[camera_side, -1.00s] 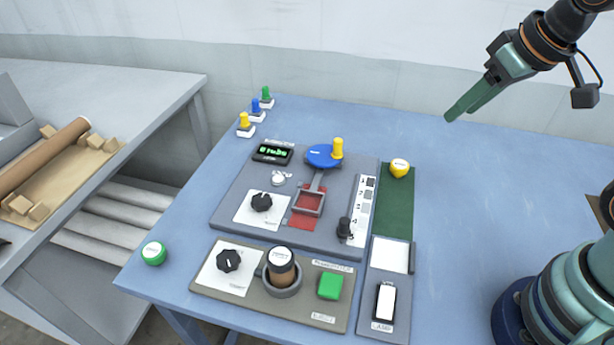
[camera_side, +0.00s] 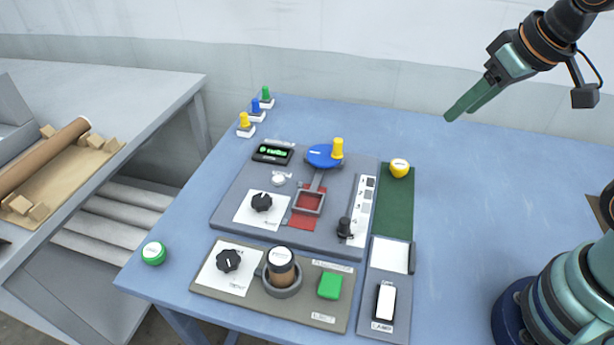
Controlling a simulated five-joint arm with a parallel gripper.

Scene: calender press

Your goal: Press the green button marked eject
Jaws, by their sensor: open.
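A square green button (camera_side: 330,285) sits at the right of the olive-grey front panel (camera_side: 215,291). A small white label (camera_side: 323,318) lies below it, its print too blurred to read for sure. A round green piece (camera_side: 153,253) with a pale top marking stands on the table's left edge, apart from the panels. My gripper (camera_side: 459,110) hangs high at the upper right, well away from both green things. It is open and empty, with its green fingers pointing down and left.
A dark cup with a brown, white-topped jar (camera_side: 281,265) stands left of the square button. A black knob (camera_side: 228,260) is further left. Behind is a grey panel with a blue disc (camera_side: 322,156) and a lit display (camera_side: 273,153).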

